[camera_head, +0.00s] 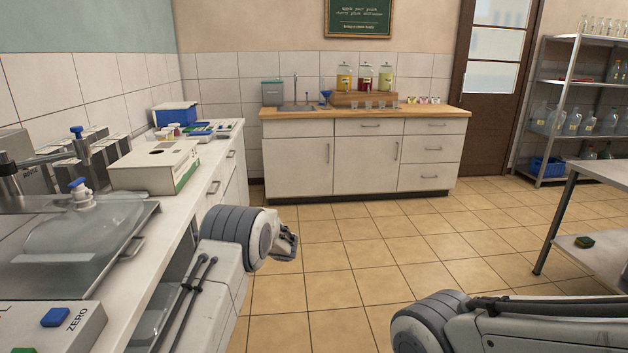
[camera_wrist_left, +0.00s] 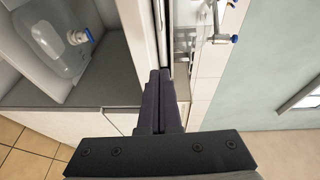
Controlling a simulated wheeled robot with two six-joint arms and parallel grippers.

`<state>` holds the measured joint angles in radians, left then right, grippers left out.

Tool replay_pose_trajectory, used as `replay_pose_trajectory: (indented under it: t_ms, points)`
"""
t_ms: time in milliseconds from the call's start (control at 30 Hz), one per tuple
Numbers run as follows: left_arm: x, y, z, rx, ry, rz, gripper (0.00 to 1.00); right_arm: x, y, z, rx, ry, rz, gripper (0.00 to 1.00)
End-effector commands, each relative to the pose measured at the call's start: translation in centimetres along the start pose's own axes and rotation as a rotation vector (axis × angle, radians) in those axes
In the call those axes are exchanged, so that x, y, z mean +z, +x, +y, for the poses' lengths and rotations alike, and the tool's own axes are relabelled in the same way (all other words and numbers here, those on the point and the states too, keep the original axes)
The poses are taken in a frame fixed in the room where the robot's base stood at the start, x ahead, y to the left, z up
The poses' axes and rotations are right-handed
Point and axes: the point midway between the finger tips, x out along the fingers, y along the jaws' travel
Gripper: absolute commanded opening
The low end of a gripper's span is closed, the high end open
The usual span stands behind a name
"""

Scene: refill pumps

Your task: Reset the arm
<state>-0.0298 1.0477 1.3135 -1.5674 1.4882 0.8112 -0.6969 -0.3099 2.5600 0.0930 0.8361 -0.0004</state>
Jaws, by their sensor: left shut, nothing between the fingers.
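My left gripper (camera_head: 290,240) is at the end of the left arm, low beside the left counter (camera_head: 190,190), over the tiled floor. In the left wrist view its two dark fingers (camera_wrist_left: 160,75) are pressed together with nothing between them. They point along the counter's white edge. My right arm enters at the lower right of the head view, and its gripper is out of the picture.
A clear jug with a blue cap (camera_wrist_left: 60,40) lies in an open compartment. A blue-knobbed tap (camera_head: 78,133) and white box (camera_head: 155,167) stand on the left counter. A metal table (camera_head: 600,170) is at right. The middle floor (camera_head: 370,250) is clear.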

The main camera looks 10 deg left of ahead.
Motion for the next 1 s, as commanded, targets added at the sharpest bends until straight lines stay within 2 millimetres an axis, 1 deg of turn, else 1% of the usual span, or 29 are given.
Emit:
replay_pose_trajectory:
  t_ms: [33,67,167,200,267,300,367,400,467,500,567,600,667,700,800,833,900,1000]
  points:
    - [0.2,-1.1,-1.1,0.033,0.006,0.005,0.0,0.0,-0.6,0.0,0.0,0.0,0.0,0.5]
    - [0.5,-1.9,-1.5,0.062,0.016,0.005,0.0,-0.1,-0.9,-0.1,0.0,0.0,0.0,0.5]
    - [2.3,-5.9,-3.4,0.208,0.067,0.013,0.0,-0.1,-2.2,-0.2,0.0,0.0,0.0,0.5]
    - [3.5,-7.9,-4.0,0.282,0.095,0.021,0.0,-0.1,-2.8,-0.2,0.0,0.0,0.0,0.5]
    - [5.6,-11.2,-5.0,0.401,0.139,0.037,0.0,-0.2,-3.6,-0.3,0.0,0.0,0.0,0.5]
    - [7.2,-13.4,-5.5,0.481,0.169,0.051,0.0,-0.2,-4.2,-0.3,0.0,0.0,0.0,0.5]
    - [9.8,-16.7,-6.2,0.599,0.211,0.078,0.0,-0.3,-5.0,-0.4,0.0,0.0,0.0,0.5]
    - [11.7,-18.9,-6.6,0.678,0.238,0.098,0.0,-0.3,-5.5,-0.4,0.0,0.0,0.0,0.5]
    - [14.8,-22.1,-7.2,0.795,0.276,0.132,0.0,-0.3,-6.3,-0.5,0.0,0.0,0.0,0.5]
    - [16.9,-24.1,-7.7,0.871,0.3,0.157,0.0,-0.4,-6.9,-0.5,0.0,0.0,0.0,0.5]
    - [20.1,-27.1,-8.3,0.985,0.333,0.199,0.0,-0.4,-7.7,-0.6,0.0,0.0,0.0,0.5]
    - [22.4,-28.9,-8.7,1.061,0.353,0.227,0.0,-0.4,-8.2,-0.6,0.0,0.0,0.0,0.5]
    - [25.7,-31.4,-9.2,1.168,0.38,0.27,0.0,-0.5,-9.0,-0.7,0.0,0.0,0.0,0.5]
    - [27.8,-32.9,-9.5,1.235,0.395,0.297,0.0,-0.5,-9.4,-0.7,0.0,0.0,0.0,0.5]
    - [32.3,-35.6,-10.1,1.376,0.422,0.359,0.0,-0.6,-10.4,-0.8,0.0,0.0,0.0,0.5]
    - [33.4,-36.3,-10.2,1.412,0.427,0.373,0.0,-0.6,-10.6,-0.8,0.0,0.0,0.0,0.5]
    - [35.5,-37.3,-10.4,1.477,0.435,0.401,0.0,-0.6,-11.0,-0.8,0.0,0.0,0.0,0.5]
    - [37.2,-38.2,-10.5,1.536,0.439,0.423,0.0,-0.6,-11.2,-0.8,0.0,0.0,0.0,0.5]
